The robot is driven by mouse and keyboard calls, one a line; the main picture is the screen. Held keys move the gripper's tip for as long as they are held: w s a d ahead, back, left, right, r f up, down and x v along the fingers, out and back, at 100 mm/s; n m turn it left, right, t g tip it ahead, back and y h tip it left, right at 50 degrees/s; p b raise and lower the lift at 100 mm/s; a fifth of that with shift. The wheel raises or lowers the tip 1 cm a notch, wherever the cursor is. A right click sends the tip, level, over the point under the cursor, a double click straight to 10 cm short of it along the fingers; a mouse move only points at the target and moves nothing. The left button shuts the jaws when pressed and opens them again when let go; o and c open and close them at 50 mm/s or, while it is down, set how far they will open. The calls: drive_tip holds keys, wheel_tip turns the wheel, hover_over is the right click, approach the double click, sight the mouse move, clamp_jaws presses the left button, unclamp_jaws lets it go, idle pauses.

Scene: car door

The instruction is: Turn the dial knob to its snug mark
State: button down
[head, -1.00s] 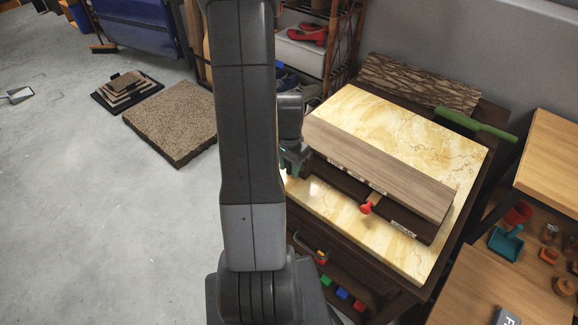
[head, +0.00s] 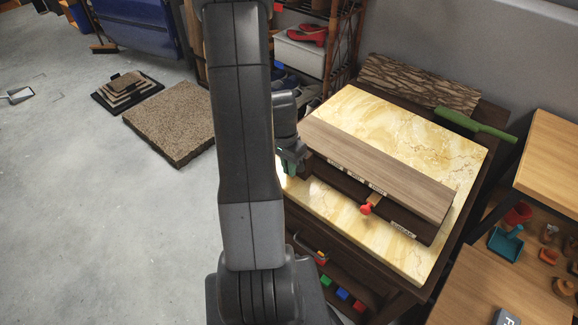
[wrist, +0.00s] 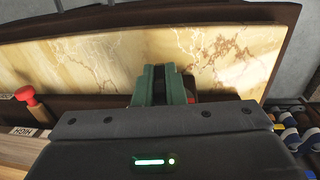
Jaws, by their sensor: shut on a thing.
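My gripper (head: 291,160) is at the left end of the dark wooden panel unit (head: 375,168). In the wrist view its green fingers (wrist: 160,74) are close together, shut on what appears to be the dial knob. Only a small red patch (wrist: 190,97) shows beside the fingers; the rest of the knob is hidden by the fingers and gripper body. Its pointer and snug mark cannot be seen. Small white labels (head: 344,172) line the panel front, too small to read in the head view.
A red-tipped lever (head: 366,208) sticks out of the panel front; the wrist view shows it near a label reading HIGH (wrist: 20,131). The panel stands on a marble-topped cabinet (head: 445,150). A green-handled tool (head: 476,124) lies at the back right. Open floor (head: 80,220) is at left.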

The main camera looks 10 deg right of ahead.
drive_tip(key=shift+w+a+f+g+h+b, duration=0.1)
drive_tip(key=shift+g+h+b, duration=0.05)
drive_tip(key=shift+g+h, duration=0.4)
drive_tip(key=shift+w+g+h+b, duration=0.1)
drive_tip(key=shift+g+h+b, duration=0.05)
drive_tip(key=shift+g+h, duration=0.35)
drive_tip(key=shift+g+h+b, duration=0.4)
drive_tip(key=shift+g+h, duration=0.55)
drive_tip(key=shift+g, duration=0.5)
drive_tip(key=c, duration=1.5)
unclamp_jaws()
drive_tip(key=v, duration=1.4)
drive_tip(key=shift+s+f, duration=0.1)
drive_tip(key=shift+f, duration=0.05)
